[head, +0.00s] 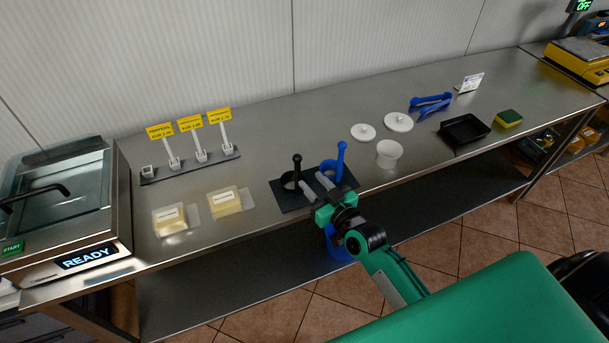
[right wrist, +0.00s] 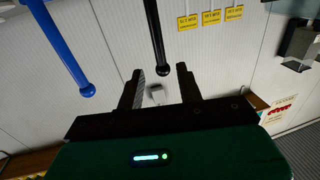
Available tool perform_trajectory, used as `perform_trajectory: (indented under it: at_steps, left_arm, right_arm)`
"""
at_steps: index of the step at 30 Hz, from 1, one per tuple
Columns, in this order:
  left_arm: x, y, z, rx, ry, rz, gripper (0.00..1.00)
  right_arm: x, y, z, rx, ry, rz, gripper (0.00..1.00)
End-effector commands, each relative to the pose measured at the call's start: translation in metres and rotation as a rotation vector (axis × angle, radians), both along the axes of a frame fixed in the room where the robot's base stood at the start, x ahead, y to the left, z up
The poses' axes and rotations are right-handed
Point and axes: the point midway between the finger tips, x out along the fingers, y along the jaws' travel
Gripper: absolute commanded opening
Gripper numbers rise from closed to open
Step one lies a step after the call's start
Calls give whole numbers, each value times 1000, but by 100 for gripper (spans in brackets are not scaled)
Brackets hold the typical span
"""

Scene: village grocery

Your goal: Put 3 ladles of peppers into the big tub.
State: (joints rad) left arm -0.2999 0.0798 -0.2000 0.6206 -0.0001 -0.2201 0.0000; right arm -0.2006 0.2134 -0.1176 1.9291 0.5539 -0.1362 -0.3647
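My right gripper (head: 316,187) is open and empty at the table's front edge, by a dark holder (head: 291,202) with two ladles. The black-handled ladle (head: 297,166) and the blue-handled ladle (head: 341,158) stand upright in it. In the right wrist view, the black handle (right wrist: 157,35) shows beyond the spread fingers (right wrist: 162,88), and the blue handle (right wrist: 68,50) is to the left. A white tub (head: 389,158) stands open to the right of the holder. I see only this tub and cannot judge its size. No peppers can be made out. My left gripper is not in view.
Two white lids (head: 398,122) (head: 363,132) lie behind the tub. A black tray (head: 465,132), a sponge (head: 509,118) and a blue tool (head: 431,103) lie further right. Two pale packs (head: 170,219) (head: 225,201) and yellow price signs (head: 189,123) are left. A machine reads READY (head: 86,257).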

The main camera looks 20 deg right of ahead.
Motion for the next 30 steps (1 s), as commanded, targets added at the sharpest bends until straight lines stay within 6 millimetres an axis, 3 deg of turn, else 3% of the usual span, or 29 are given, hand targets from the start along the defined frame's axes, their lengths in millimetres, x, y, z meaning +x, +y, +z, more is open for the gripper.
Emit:
perform_trajectory:
  at_steps: [3,9,20,22,23,26,29,30]
  left_arm:
    - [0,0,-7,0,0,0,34]
    - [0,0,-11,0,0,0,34]
    - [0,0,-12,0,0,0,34]
    - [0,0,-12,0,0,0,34]
    - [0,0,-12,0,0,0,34]
    - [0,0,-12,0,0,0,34]
    - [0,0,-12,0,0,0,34]
    - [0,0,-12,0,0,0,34]
  right_arm:
    - [-20,-5,-2,-2,1,0,36]
    - [-39,-9,-1,-1,1,0,36]
    - [-44,-11,0,-1,1,-1,36]
    - [-43,-11,-7,-3,13,-3,36]
    - [-43,-12,-14,-5,25,-5,36]
    - [-42,-15,-58,-19,105,-19,36]
    - [-49,-21,-132,-43,238,-39,36]
    - [-55,-22,-167,-56,302,-47,36]
